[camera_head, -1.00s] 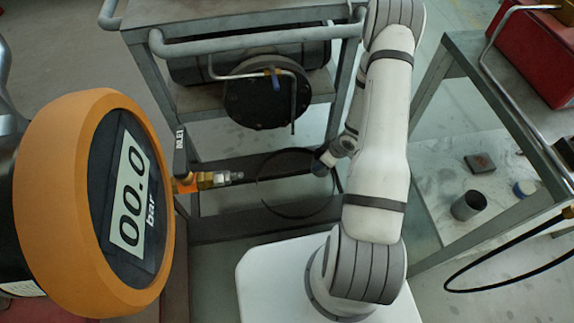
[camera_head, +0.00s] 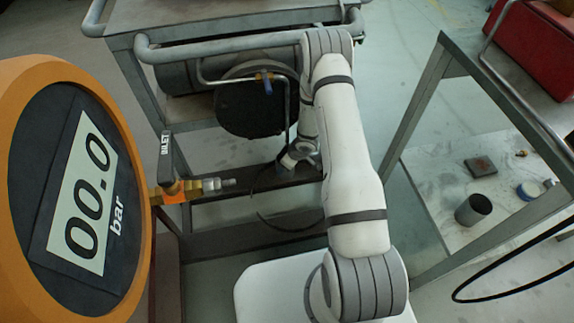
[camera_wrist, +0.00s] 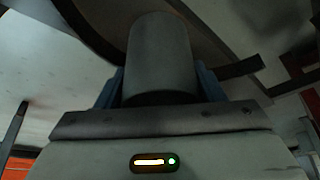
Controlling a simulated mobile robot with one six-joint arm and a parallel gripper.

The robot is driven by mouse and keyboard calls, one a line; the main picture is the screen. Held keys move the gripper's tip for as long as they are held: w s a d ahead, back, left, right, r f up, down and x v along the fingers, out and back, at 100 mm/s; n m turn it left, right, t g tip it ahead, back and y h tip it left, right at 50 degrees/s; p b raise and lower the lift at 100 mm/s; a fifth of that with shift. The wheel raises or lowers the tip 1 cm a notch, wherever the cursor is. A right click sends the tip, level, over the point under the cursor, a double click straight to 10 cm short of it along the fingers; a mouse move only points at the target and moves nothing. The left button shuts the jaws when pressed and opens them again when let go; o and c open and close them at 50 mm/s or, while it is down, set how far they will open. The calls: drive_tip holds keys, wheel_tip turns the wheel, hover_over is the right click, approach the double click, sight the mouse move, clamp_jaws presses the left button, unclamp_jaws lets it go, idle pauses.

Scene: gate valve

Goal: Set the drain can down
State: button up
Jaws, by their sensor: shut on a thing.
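My gripper (camera_wrist: 160,88) is shut in the wrist view, its blue fingers on both sides of a grey cylinder, which looks like the drain can (camera_wrist: 160,45). In the head view my arm reaches down to the low front of the grey cart, and the wrist (camera_head: 293,155) is near the pipe outlet. In the wrist view a dark curved edge passes behind the can. I cannot tell whether the can touches anything below.
A large orange gauge (camera_head: 75,190) reading 00.0 bar fills the left. A black round flange (camera_head: 250,108) with a bent pipe and blue-handled valve is on the cart (camera_head: 180,95). A dark open cup (camera_head: 473,209) stands on the right bench's low shelf (camera_head: 425,190). A hose hangs at right.

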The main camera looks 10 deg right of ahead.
drive_tip(key=shift+w+a+f, duration=0.15)
drive_tip(key=shift+f, duration=0.15)
drive_tip(key=o, duration=1)
drive_tip(key=shift+o, duration=0.2)
